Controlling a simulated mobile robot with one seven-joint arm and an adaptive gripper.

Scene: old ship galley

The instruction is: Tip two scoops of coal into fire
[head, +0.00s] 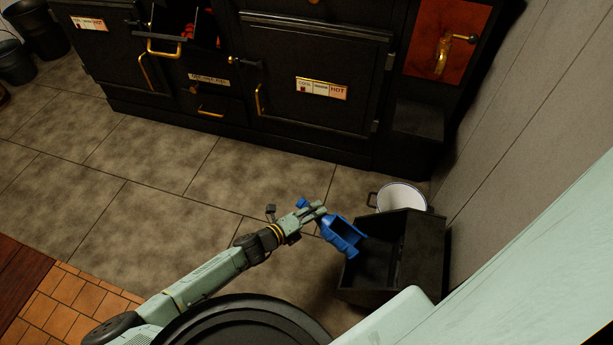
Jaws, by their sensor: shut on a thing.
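My gripper (317,209) is shut on the handle of a blue scoop (344,244). The scoop's bowl hangs at the left rim of a black coal box (424,250) on the floor at the lower right. Whether the scoop touches the box, and whether coal lies in it, I cannot tell. The box's inside is dark, and single coals cannot be made out. The fire (187,32) shows as red-orange bits in an open, dark firebox in the black stove (230,75) at the top, well away from my gripper.
A white pot (402,196) stands just behind the coal box. A grey wall (540,130) closes off the right side. Dark buckets (14,66) stand at the far upper left. The tiled floor (150,180) between my arm and the stove is clear.

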